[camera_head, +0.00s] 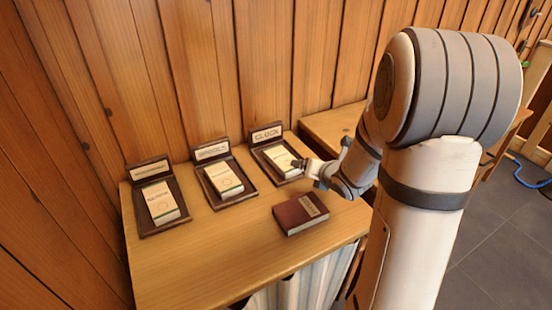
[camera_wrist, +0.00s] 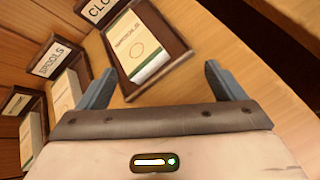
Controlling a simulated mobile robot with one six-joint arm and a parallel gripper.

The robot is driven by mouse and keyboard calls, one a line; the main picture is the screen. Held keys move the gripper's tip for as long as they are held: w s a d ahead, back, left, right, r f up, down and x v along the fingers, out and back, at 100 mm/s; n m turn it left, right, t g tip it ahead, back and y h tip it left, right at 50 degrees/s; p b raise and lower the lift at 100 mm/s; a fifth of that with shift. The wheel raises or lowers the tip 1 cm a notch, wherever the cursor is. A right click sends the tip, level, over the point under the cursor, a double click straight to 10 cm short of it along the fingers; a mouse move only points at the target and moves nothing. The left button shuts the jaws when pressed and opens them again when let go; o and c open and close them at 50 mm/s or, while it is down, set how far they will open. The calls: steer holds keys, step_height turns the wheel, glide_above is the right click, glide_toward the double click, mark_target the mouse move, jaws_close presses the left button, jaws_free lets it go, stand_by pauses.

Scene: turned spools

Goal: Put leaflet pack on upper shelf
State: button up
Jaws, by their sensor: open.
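Three white leaflet packs stand in dark wooden display holders on the table (camera_head: 190,270): a left pack (camera_head: 161,202), a middle pack (camera_head: 224,179) and a right pack (camera_head: 282,160). The right holder's sign (camera_head: 267,134) seems to read CLOCK, while its pack reads SPOOLS in the wrist view (camera_wrist: 141,48). The middle holder's sign (camera_wrist: 52,59) reads SPOOLS. My gripper (camera_wrist: 159,70) is open and empty, its two fingers apart with the right pack's lower end ahead between them. In the head view my gripper (camera_head: 300,165) is at that pack's right side. I cannot make out an upper shelf.
A dark red book-like box (camera_head: 300,214) lies on the table in front of the right holder. A second wooden surface (camera_head: 330,122) adjoins at the back right. A plank wall (camera_head: 190,70) stands close behind the holders. The table's front left is clear.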

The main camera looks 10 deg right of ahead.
mark_target(290, 166)
steer(key=n, duration=0.1)
steer(key=f+n+y, duration=0.1)
steer(key=n, duration=0.1)
steer(key=w+a+n+y, duration=0.1)
steer(key=n, duration=0.1)
steer(key=shift+w+f+t, duration=0.1)
steer(key=shift+f+t, duration=0.3)
steer(key=n, duration=0.1)
steer(key=n+y, duration=0.1)
steer(key=a+n, duration=0.1)
steer(key=shift+w+f+t, duration=0.25)
steer(key=shift+f+t, duration=0.05)
steer(key=x, duration=0.3)
steer(key=p+x, duration=0.1)
steer(key=x, duration=0.3)
steer(key=shift+w+a+f, duration=0.1)
steer(key=shift+w+a, duration=0.05)
steer(key=shift+a, duration=0.15)
steer(key=shift+c, duration=0.2)
steer(key=c, duration=1.2)
step_height(290, 166, up, 9)
steer(key=shift+r, duration=0.2)
steer(key=s+a+r+p, duration=0.1)
steer(key=s+r+p, duration=0.2)
steer(key=s+p, duration=0.2)
steer(key=shift+a+m+h+p, duration=0.2)
steer(key=shift+m+h+p, duration=0.1)
steer(key=shift+p, duration=0.95)
